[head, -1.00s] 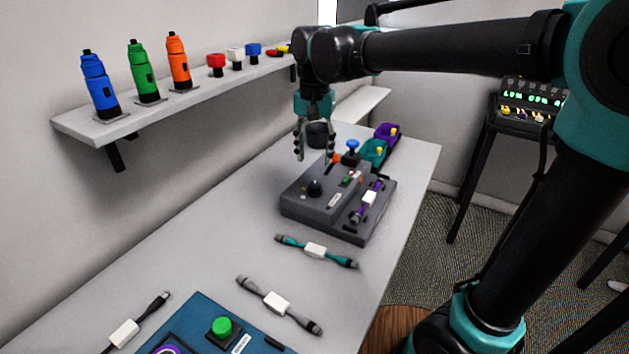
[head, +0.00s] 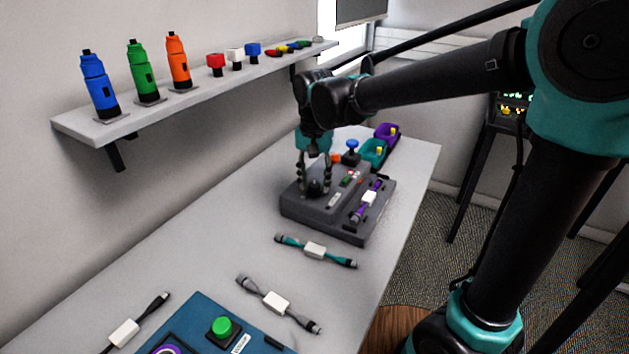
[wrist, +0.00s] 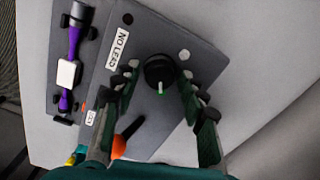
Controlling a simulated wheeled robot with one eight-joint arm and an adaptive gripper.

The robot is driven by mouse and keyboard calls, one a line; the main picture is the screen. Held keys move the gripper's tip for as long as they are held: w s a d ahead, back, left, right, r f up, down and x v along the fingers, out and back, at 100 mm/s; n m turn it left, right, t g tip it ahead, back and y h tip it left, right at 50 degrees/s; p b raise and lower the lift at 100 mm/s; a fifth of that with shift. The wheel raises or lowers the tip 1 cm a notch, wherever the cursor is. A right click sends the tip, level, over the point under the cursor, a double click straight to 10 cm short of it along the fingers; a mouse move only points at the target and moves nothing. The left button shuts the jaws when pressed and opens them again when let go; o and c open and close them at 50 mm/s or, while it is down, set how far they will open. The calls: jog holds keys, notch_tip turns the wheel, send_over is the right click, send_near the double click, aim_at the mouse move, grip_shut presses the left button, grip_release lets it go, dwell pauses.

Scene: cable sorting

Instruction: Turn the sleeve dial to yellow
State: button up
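The black round sleeve dial (wrist: 159,70) sits on the grey box (wrist: 215,62). A pale green pointer line on the dial faces the bottom of the wrist view. A dark dot and a white dot lie on the panel near it; I see no yellow mark. My gripper (wrist: 160,82) points down with one finger on each side of the dial. The fingers are apart, and I cannot tell whether either touches it. In the head view my gripper (head: 314,188) stands over the dial (head: 315,187) on the box (head: 292,208).
A purple cable (head: 369,199) lies along the box's right side. An orange lever (wrist: 118,146) and blue knob (head: 352,146) are behind the dial. A teal cable (head: 316,250) and grey cable (head: 277,301) lie in front.

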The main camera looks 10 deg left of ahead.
grip_shut()
jog(key=shift+n, duration=0.3)
jog(key=n, duration=0.5)
jog(key=shift+n, duration=0.3)
jog(key=n, duration=0.5)
jog(key=shift+n, duration=0.4)
jog(key=shift+o, duration=1.5)
grip_release()
